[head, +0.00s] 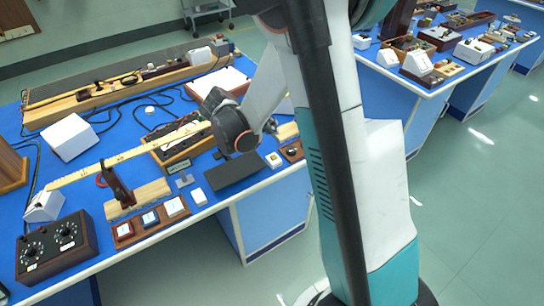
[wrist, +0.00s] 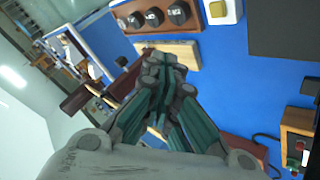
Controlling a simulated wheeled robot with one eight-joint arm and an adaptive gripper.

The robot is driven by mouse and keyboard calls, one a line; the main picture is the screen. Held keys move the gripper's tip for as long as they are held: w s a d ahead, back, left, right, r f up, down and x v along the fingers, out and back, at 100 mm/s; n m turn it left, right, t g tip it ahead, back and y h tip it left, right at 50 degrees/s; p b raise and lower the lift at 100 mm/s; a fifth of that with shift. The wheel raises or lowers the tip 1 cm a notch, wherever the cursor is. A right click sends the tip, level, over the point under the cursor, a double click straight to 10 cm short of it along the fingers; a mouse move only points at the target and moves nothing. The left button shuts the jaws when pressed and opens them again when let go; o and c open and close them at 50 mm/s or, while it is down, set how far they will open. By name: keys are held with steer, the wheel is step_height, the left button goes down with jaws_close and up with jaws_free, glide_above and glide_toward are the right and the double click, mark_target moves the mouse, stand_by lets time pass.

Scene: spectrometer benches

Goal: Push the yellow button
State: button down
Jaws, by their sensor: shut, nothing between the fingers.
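A small pale box with a yellow button (wrist: 218,10) shows at the top edge of the wrist view, partly cut off. It lies between a wooden base with dark round knobs and a black plate.
A three-key base (head: 150,218), a wooden block with a dark post (head: 118,185), a long ruler (head: 125,157) and a black plate (head: 235,172) lie close by on the blue bench. A dark two-dial box (head: 55,248) stands front left. Cables run behind.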

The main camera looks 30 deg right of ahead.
mark_target(271, 157)
steer(key=shift+f, duration=0.15)
step_height(271, 157, down, 9)
steer(key=b, duration=0.6)
steer(key=shift+r, duration=0.2)
stand_by(1.2)
steer(key=shift+f+b, duration=0.4)
steer(key=shift+b, duration=0.2)
steer(key=shift+f+b, duration=0.45)
stand_by(0.5)
steer(key=shift+r, duration=0.1)
steer(key=shift+r+p, duration=0.6)
steer(key=shift+r, duration=0.2)
steer(key=shift+r, duration=0.1)
steer(key=shift+r+p, duration=1.65)
steer(key=shift+r, duration=0.8)
